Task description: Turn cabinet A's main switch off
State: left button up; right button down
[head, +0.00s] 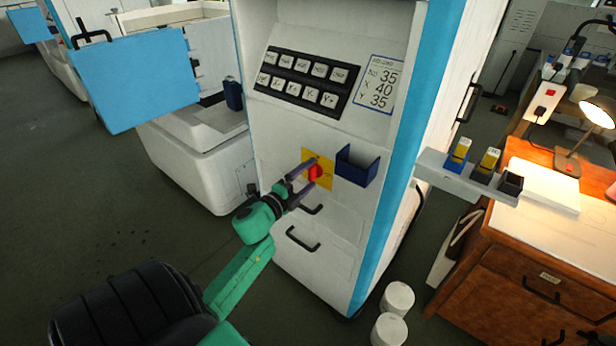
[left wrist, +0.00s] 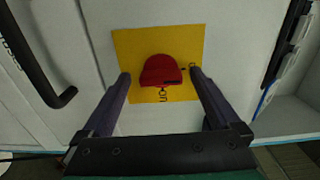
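The main switch is a red knob (head: 315,172) on a yellow plate (head: 325,182), on the front of a white cabinet (head: 392,135) with a blue edge. No letter A is legible on it. In the left wrist view the red knob (left wrist: 160,70) is near the middle of the yellow plate (left wrist: 135,42), with "ON" lettering below it and a partly covered mark at its right. My left gripper (head: 308,177) is open, its two dark fingers on either side of the knob. Small gaps show between the fingers and the knob in the left wrist view. My right gripper is not in view.
A dark blue holder (head: 356,166) sticks out right of the switch. A black button panel (head: 304,80) is above, and drawer handles (head: 302,240) are below. White cylinders (head: 397,299) stand on the floor. A wooden desk (head: 535,255) is at the right.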

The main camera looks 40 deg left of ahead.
pick_arm(q)
jog(key=s+b, duration=0.2)
jog(key=s, duration=1.2)
jog(key=shift+s+d, duration=0.15)
jog(key=shift+s, duration=0.15)
jog(key=shift+f, duration=0.1)
